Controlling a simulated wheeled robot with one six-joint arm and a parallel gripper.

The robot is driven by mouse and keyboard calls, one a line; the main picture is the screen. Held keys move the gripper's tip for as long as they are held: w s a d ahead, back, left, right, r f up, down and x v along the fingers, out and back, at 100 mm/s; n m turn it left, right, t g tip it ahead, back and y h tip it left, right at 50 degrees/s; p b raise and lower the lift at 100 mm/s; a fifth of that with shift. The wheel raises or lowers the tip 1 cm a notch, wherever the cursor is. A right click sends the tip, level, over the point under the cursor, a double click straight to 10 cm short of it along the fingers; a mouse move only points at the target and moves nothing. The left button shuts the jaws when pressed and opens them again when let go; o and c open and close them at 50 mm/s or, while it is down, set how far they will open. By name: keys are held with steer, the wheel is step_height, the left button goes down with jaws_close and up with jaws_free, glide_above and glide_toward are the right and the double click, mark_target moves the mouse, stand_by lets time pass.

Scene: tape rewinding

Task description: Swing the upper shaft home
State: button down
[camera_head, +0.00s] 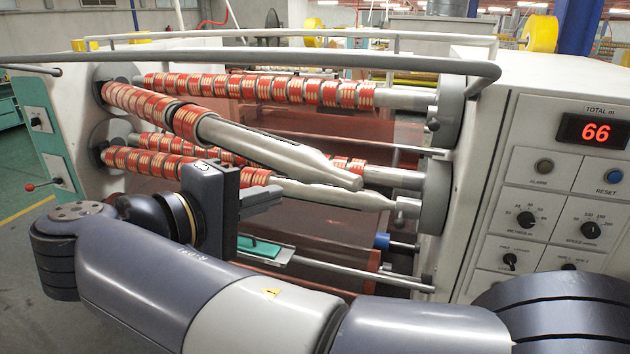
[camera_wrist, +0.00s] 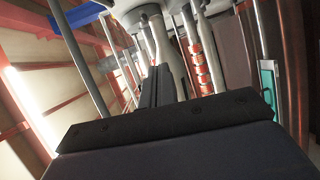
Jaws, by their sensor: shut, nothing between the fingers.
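The upper shaft (camera_head: 270,148) carries red-and-cream tape rolls at its left end. Its bare grey right part angles out toward me and down, and its tapered free end (camera_head: 345,181) hangs clear of the upper right disc (camera_head: 451,108). My gripper (camera_head: 268,196) is shut and empty, just below and in front of the upper shaft's bare part, overlapping the lower shaft (camera_head: 330,194) in the head view. In the wrist view the shut fingers (camera_wrist: 163,86) point along toward grey shafts. I cannot tell whether they touch one.
The lower shaft's tip lies close to the lower right disc (camera_head: 435,193). A rear upper shaft (camera_head: 290,91) with rolls spans behind. A grey guard bar (camera_head: 300,57) crosses above. The control panel (camera_head: 560,190), reading 66, stands right. A lower rod (camera_head: 340,270) runs beneath.

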mark_target(334, 178)
steer(key=p+x, duration=0.2)
steer(key=x, duration=1)
steer(key=shift+d+f, duration=0.1)
steer(key=shift+w, duration=0.1)
